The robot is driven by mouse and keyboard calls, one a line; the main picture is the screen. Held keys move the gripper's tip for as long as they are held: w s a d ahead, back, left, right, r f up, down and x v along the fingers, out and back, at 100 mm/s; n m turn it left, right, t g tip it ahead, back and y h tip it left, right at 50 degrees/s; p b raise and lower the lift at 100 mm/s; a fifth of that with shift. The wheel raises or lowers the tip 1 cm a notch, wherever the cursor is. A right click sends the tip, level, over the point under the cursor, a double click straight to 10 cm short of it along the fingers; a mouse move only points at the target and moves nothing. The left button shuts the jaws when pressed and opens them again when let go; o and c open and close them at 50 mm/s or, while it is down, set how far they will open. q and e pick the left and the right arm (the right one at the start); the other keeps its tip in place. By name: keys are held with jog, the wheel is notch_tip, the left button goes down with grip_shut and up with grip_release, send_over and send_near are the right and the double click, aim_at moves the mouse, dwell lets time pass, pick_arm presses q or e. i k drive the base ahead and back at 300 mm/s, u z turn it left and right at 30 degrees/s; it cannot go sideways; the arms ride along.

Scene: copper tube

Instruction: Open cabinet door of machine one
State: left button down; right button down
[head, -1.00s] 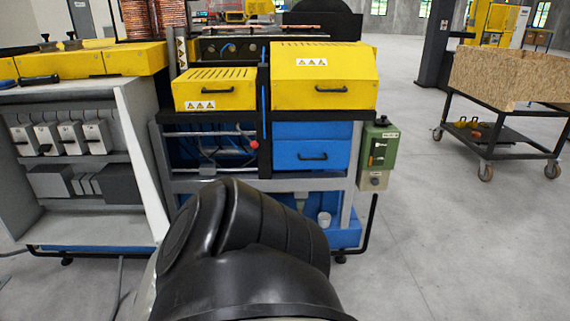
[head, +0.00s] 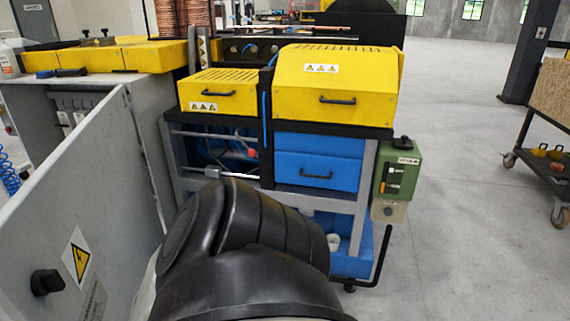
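The grey cabinet door (head: 95,190) stands open at the left of the head view, swung out toward me. Its outer face shows a yellow warning triangle (head: 77,257) and a black handle (head: 47,282). Behind the door's upper edge, part of the cabinet interior (head: 85,102) with white switch units shows; the rest is hidden by the door. A black link of my own arm fills the bottom middle. Neither gripper is in the picture.
A machine with yellow covers (head: 335,83) and blue drawers (head: 318,172) stands right of the cabinet. A green control box (head: 398,174) hangs on its right side. Grey floor (head: 460,230) is clear farther right, up to a wheeled cart (head: 545,165).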

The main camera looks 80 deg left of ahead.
aim_at(88, 214)
jog(key=z, duration=0.4)
jog(key=i, duration=2.1)
jog(key=u, duration=5.6)
jog(key=i, duration=1.65)
jog(key=z, duration=0.05)
